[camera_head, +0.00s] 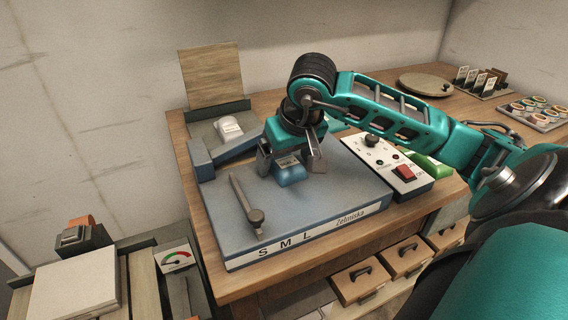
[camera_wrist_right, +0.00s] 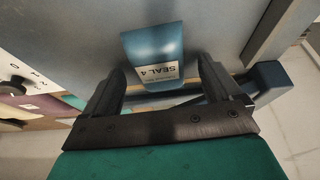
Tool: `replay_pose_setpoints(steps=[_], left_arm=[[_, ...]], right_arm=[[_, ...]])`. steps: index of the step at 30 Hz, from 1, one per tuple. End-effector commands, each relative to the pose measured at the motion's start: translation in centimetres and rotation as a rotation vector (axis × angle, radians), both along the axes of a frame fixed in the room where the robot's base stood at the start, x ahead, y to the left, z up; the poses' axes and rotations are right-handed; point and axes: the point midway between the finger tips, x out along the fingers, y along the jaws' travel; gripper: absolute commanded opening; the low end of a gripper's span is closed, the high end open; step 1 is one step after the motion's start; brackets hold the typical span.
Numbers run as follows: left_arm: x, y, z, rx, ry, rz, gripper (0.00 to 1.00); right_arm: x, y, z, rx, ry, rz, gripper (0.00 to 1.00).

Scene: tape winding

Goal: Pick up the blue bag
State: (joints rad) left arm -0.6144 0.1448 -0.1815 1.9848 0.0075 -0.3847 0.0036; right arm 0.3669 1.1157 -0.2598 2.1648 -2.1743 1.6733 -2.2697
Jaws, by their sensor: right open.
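The blue bag (camera_head: 291,176) sits on the blue-grey top plate of the machine (camera_head: 225,215), under my right gripper. In the right wrist view the blue bag (camera_wrist_right: 152,42) has a white label reading "SEAL 4". My right gripper (camera_head: 289,162) points down over the bag, its fingers apart. In the right wrist view the open right gripper (camera_wrist_right: 165,82) has one finger to each side of the bag's labelled end, with no clear contact visible. My left gripper is not in view.
A dark lever (camera_head: 248,205) stands on the plate left of the bag. A control box (camera_head: 388,165) with a red switch is on the right, beside a green object (camera_head: 428,168). A white item (camera_head: 229,128) lies behind. Drawers (camera_head: 358,283) are below the table edge.

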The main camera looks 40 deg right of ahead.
Motion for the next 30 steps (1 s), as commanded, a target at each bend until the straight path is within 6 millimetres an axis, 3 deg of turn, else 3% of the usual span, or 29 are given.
replay_pose_setpoints(steps=[9,27,30], left_arm=[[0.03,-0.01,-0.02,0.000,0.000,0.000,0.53],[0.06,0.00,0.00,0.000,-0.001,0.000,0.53],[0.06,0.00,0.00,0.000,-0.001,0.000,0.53]], right_arm=[[0.24,-0.05,-0.58,0.001,-0.001,0.000,0.92],[0.23,-0.05,-0.55,0.001,-0.001,0.000,0.35],[0.23,-0.05,-0.53,0.000,-0.002,0.000,0.30]])
